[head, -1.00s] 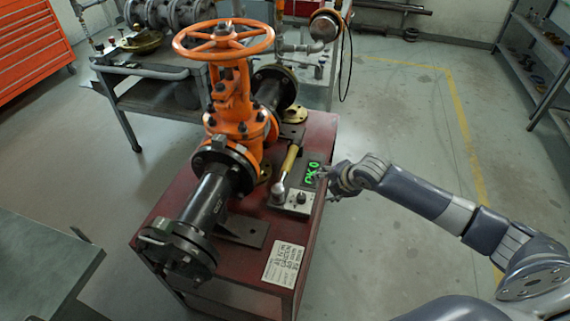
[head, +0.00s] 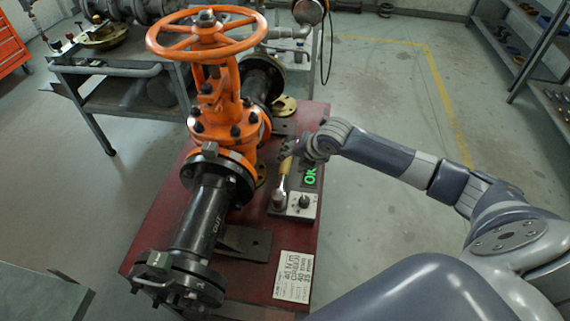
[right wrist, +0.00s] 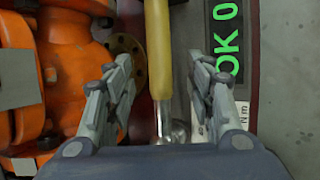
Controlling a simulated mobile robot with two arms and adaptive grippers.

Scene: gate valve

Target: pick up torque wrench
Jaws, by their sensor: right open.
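The torque wrench (head: 281,187) lies on the red stand beside the orange gate valve, with a yellow handle and a metal head toward the front. In the right wrist view its yellow handle (right wrist: 159,50) runs between the two fingers, and its metal part shows below it. My right gripper (head: 292,152) is over the far end of the handle, which it partly hides. In the right wrist view the right gripper (right wrist: 166,75) is open, one finger on each side of the handle, with gaps on both sides. My left gripper is not in view.
The orange gate valve (head: 225,105) with its handwheel (head: 207,33) stands close left of the wrench. A tester with a green "OK" display (head: 310,177) lies right beside the wrench. The red stand (head: 165,222) carries them.

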